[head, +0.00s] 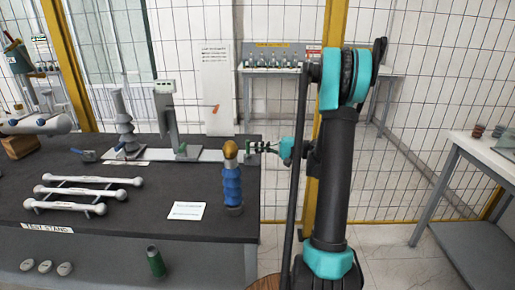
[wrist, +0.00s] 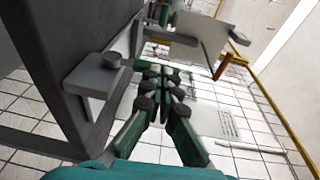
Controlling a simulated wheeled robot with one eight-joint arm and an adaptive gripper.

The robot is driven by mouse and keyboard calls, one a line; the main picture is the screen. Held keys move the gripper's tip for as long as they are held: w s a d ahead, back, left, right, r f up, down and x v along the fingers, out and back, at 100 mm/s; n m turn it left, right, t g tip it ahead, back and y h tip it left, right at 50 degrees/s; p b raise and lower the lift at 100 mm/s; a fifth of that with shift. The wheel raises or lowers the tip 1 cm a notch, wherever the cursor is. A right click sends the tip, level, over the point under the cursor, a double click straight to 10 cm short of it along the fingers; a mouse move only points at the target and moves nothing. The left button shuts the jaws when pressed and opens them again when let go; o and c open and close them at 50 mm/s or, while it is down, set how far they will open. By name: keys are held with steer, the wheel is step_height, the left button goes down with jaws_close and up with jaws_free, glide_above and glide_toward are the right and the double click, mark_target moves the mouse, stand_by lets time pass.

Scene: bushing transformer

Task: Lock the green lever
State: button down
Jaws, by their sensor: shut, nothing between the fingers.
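My gripper (head: 266,147) is at the right end of the black bench, level with the pale rail, behind and right of the blue post. In the wrist view its green fingers with black pads (wrist: 163,80) are close together, with nothing seen between them. Beside them on the left is a grey bracket with a dark round knob (wrist: 112,60). A small green part (wrist: 127,63), perhaps the green lever, shows by this knob, apart from the fingers. In the head view, green by the rail end merges with my fingers, so the lever's position is unclear.
The black bench (head: 150,214) carries a blue post with a yellow top (head: 231,180), a grey clamp stand (head: 168,118), a ribbed insulator (head: 123,125) and white bars (head: 88,181). A side table (head: 480,150) stands right. Floor between them looks clear.

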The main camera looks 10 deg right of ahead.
steer(key=shift+a+r+h, duration=0.15)
steer(key=shift+a+h, duration=0.05)
steer(key=shift+h, duration=0.3)
steer(key=a+g+h, duration=0.1)
steer(key=a+h, duration=0.1)
steer(key=h, duration=0.1)
steer(key=w+a+n+g+h, duration=0.1)
steer(key=a+h, duration=0.2)
steer(key=h, duration=0.1)
steer(key=a+g+h, duration=0.1)
steer(key=a+h, duration=0.1)
steer(key=h, duration=0.1)
steer(key=shift+w+a+f+n+h, duration=0.25)
steer(key=shift+w+f+n+h, duration=0.05)
steer(key=shift+f+h, duration=0.1)
steer(key=shift+a+f, duration=0.1)
steer(key=shift+a, duration=0.05)
stand_by(0.6)
steer(key=a+v, duration=0.1)
steer(key=v, duration=1.3)
steer(key=shift+w+r, duration=0.3)
